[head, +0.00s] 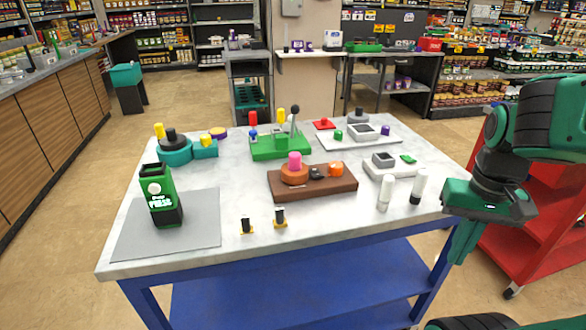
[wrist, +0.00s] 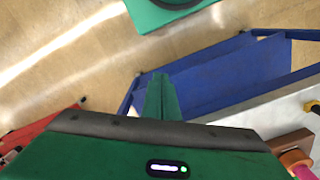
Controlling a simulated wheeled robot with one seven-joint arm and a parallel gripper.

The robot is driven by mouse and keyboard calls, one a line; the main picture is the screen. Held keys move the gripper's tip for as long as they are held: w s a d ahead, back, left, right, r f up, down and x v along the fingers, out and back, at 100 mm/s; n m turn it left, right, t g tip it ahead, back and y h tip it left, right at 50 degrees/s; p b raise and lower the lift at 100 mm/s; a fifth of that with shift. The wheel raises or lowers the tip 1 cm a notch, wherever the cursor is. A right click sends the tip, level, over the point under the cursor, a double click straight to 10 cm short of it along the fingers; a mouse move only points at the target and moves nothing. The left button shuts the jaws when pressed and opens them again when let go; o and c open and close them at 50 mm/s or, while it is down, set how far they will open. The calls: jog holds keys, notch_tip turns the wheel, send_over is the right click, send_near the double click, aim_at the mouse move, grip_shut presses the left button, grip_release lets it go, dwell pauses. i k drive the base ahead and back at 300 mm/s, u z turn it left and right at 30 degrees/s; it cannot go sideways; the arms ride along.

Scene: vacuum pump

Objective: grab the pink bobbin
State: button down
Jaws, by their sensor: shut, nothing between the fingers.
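The pink bobbin (head: 295,160) stands upright on an orange round base at the left end of a brown board (head: 330,190) in the middle of the table. In the wrist view the pink bobbin (wrist: 304,172) shows only in part at the bottom right corner. My gripper (head: 461,258) hangs past the table's right edge, well to the right of the bobbin and apart from it. In the wrist view its green fingers (wrist: 158,80) are together and empty, pointing toward the floor beside the blue table frame.
An orange piece (head: 336,168) and a black piece sit beside the bobbin on the board. A green lever fixture (head: 280,145) is behind. A red cart (head: 530,215) is at right.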

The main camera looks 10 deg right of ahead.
aim_at(294, 171)
jog(key=u, duration=1.1)
jog(key=k, duration=1.7)
jog(key=z, duration=0.8)
jog(key=i, duration=1)
